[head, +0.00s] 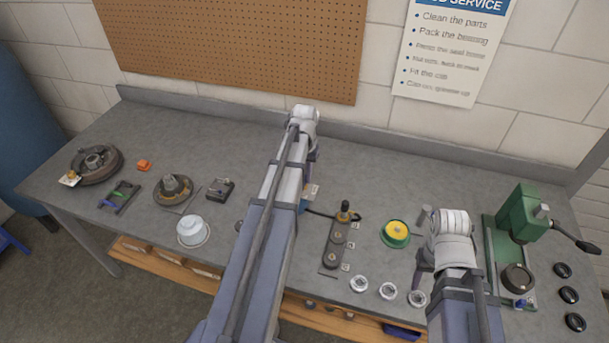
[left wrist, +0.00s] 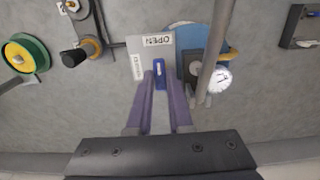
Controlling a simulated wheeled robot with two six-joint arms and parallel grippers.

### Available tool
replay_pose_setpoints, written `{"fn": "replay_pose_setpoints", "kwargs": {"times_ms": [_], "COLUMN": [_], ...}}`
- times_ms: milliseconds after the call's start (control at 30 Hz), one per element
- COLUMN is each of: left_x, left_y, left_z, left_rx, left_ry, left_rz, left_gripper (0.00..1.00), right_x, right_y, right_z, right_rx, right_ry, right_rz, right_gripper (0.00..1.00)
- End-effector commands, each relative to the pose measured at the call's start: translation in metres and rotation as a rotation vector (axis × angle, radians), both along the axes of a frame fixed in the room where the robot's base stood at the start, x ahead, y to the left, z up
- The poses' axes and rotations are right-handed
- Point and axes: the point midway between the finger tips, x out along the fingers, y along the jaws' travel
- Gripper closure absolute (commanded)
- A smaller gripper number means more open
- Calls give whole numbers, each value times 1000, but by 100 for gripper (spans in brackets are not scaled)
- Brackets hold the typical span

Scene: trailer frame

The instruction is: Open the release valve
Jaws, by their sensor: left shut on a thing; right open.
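The release valve shows in the left wrist view as a small blue lever (left wrist: 159,71) on a pale plate (left wrist: 139,50). One label on the plate reads OPEN, beyond the lever's far end; a second label at the left side is too blurred to read. My left gripper (left wrist: 161,84) is shut on the blue lever, with a purple finger on each side. In the head view my left arm hides most of the valve; only part of its pale plate (head: 312,191) shows. My right gripper (head: 421,265) is open and empty, right of the yellow-and-green round part (head: 396,233).
A white dial gauge (left wrist: 219,80) and a grey bar stand close right of the valve. A black-knobbed fitting (head: 344,212) on a dark plate lies right of it in the head view. A green press (head: 522,213) stands at far right. Small rings (head: 388,290) line the front.

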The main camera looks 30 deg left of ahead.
Motion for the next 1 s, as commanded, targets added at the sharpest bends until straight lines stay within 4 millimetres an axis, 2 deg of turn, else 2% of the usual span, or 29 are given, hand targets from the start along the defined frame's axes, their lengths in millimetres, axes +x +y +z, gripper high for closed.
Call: {"fn": "replay_pose_setpoints", "kwargs": {"times_ms": [100,133,400,767,1000], "left_x": [-2,-2,-1,0,0], "left_y": [-1,-1,-1,0,0], "left_z": [-1,-1,0,4,24], "left_rx": [-2,-2,-1,0,0], "left_ry": [4,4,2,1,1], "left_rz": [0,1,1,2,1], "left_gripper": [100,80,51,51,51], "right_x": [0,0,0,0,0], "right_y": [0,0,0,0,0], "right_z": [0,0,0,4,24], "right_rx": [0,0,0,0,0], "right_ry": [0,0,0,0,0], "right_rz": [0,0,0,0,1], "right_gripper": [50,50,50,50,50]}}
